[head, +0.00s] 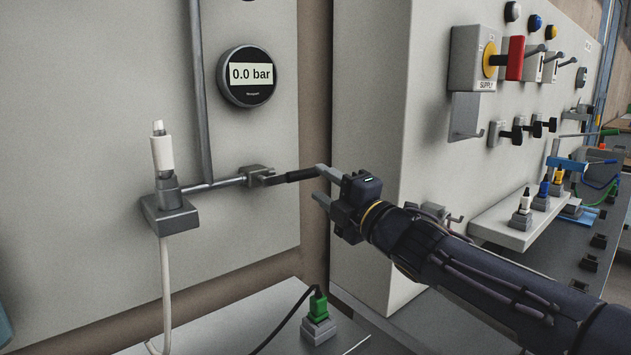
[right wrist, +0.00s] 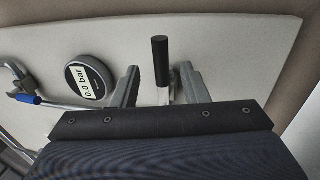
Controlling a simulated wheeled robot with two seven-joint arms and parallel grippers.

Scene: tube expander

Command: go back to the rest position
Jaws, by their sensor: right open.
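My right gripper (head: 321,184) comes in from the right in the head view. It is open, with its two fingers apart near the end of a black valve handle (head: 291,176). In the right wrist view the black handle (right wrist: 160,60) stands between the two open fingers (right wrist: 158,86), with gaps on both sides. The handle belongs to a valve (head: 258,174) on a grey pipe on the left panel. My left gripper is not in view.
A gauge (head: 247,76) reads 0.0 bar. A white connector (head: 161,154) stands in a grey block. A green plug (head: 318,306) sits below. A cabinet side (head: 370,130) and a red supply switch (head: 515,58) are to the right, above my right arm.

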